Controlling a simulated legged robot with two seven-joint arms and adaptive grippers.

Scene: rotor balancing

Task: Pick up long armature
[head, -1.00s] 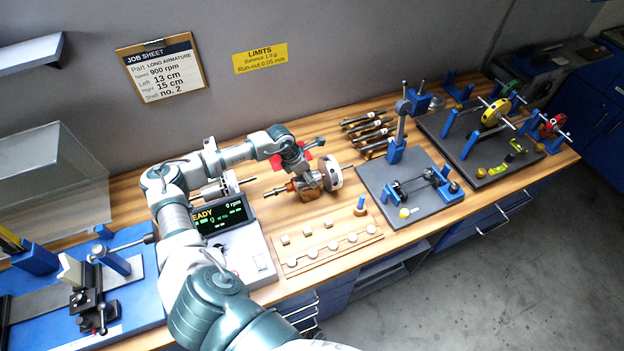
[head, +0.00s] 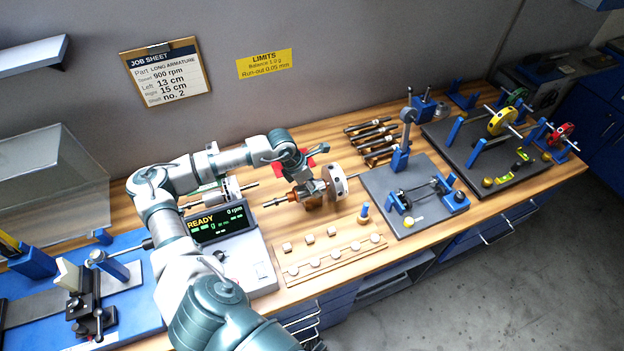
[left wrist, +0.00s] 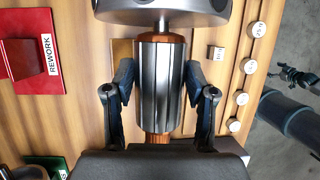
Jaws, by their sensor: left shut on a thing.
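The long armature (head: 337,186) has a thin shaft, a pale disc at its right end and a copper-toned body. It lies roughly level above the middle of the bench. My left gripper (head: 311,190) is shut around its body from above. In the left wrist view the ribbed silver core (left wrist: 160,84) with copper bands sits between the two fingers of my left gripper (left wrist: 160,100). I cannot tell whether the armature is clear of its support. A dark jointed part at the right edge of the left wrist view may be my right gripper (left wrist: 296,75).
A strip with several round weights (head: 335,256) lies in front. The balancer display (head: 218,222) reads READY. A second shafted rotor (head: 228,188) is behind it. A grey fixture plate (head: 415,220) stands to the right. A red REWORK tray (left wrist: 30,75) shows in the left wrist view.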

